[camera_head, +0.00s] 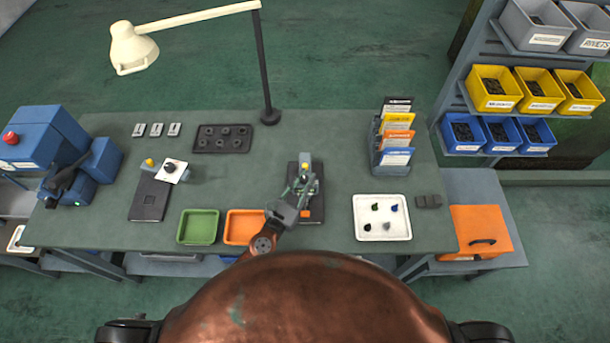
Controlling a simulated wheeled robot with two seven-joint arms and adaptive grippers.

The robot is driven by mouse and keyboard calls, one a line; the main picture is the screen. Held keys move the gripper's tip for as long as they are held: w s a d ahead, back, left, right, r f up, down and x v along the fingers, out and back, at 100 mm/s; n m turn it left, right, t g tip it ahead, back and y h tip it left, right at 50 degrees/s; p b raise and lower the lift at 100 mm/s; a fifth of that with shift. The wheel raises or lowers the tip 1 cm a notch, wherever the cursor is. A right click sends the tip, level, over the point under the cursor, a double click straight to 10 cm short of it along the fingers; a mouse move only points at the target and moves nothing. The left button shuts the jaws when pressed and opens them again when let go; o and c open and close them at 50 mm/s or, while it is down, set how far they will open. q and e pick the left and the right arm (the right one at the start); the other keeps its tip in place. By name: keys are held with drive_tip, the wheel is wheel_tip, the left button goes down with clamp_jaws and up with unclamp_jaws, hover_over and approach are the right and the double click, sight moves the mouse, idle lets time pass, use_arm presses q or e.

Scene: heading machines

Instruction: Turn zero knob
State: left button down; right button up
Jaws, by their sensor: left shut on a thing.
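A small device with a dark flat base (318,213) and an upright grey post with a yellow top (305,165) stands near the middle of the bench. My left gripper (303,186) reaches over it from the front and is shut on a small part of it. The gripper covers that part, so I cannot tell whether it is the zero knob. A second device with a dark base (149,198), a yellow knob (150,162) and a white plate with a dark knob (170,168) stands at the left. My right gripper is not in view.
Green (198,227) and orange (243,227) trays lie left of my arm. A white tray (382,232) with small coloured pieces lies right, below a card rack (392,160). A lamp (267,115) stands behind. A blue machine (45,135) is far left.

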use_arm(q)
drive_tip(key=shift+d+r+n+t+y+p, duration=0.15)
drive_tip(key=shift+n+t+y+p, duration=0.35)
drive_tip(key=shift+n+y+p, duration=0.5)
drive_tip(key=shift+y, duration=0.8)
drive_tip(key=shift+n+t+y, duration=0.6)
drive_tip(key=shift+n+y, duration=0.7)
drive_tip(key=shift+y, duration=0.8)
drive_tip(key=c, duration=1.7)
unclamp_jaws()
drive_tip(key=shift+c, duration=0.2)
drive_tip(key=shift+s, duration=0.1)
drive_tip(key=s, duration=1.1)
drive_tip(key=shift+s+a, duration=0.4)
